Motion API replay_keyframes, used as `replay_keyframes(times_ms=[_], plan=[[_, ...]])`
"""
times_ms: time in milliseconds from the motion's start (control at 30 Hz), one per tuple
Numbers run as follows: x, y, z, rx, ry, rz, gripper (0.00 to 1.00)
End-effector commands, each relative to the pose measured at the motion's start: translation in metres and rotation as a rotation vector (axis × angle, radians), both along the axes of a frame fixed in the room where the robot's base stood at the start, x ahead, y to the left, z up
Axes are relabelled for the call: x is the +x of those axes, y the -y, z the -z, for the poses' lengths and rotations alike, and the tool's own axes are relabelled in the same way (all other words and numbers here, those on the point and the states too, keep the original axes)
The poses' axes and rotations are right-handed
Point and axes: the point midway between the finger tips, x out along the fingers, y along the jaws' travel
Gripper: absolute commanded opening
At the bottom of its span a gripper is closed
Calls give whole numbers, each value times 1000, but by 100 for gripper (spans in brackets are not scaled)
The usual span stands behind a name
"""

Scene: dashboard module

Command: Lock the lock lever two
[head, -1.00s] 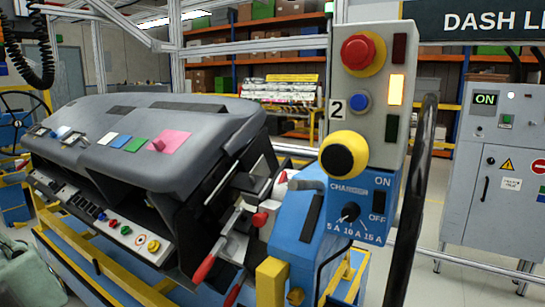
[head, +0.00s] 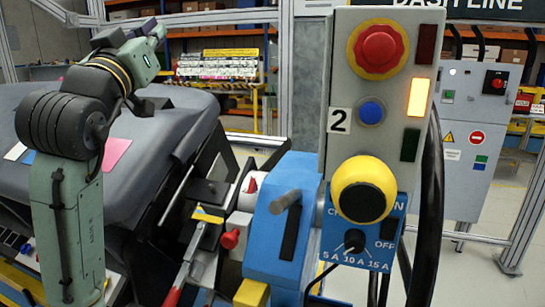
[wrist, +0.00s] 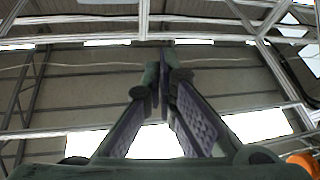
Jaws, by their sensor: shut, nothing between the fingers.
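A post marked 2 (head: 340,120) stands right of centre in the head view. Left of it, a metal lever with a red grip (head: 174,297) slopes down toward the lower left. I cannot tell which of these is lock lever two. My gripper (head: 157,32) is raised at the upper left, above and well apart from the levers. In the wrist view its fingers (wrist: 162,75) are shut and empty, with the ceiling behind them.
The grey dashboard (head: 165,135) lies behind my arm.

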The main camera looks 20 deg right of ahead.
Motion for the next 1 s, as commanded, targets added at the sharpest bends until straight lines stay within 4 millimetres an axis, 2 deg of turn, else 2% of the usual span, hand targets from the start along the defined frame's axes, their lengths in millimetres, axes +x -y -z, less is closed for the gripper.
replay_keyframes(times_ms=[33, 100, 200, 300, 333, 433, 600, 800, 1000], plan=[[12, 43, -1, 51, -105, 80, 0], [24, 98, 16, 127, -277, 178, 0], [26, 161, 46, 247, -524, 273, 0], [15, 204, 78, 373, -770, 316, 0], [10, 213, 86, 410, -842, 318, 0], [-11, 230, 109, 522, -1056, 307, 0], [-43, 233, 127, 652, -1313, 246, 0], [-62, 228, 131, 712, -1436, 201, 0], [-63, 227, 132, 717, -1446, 198, 0]])
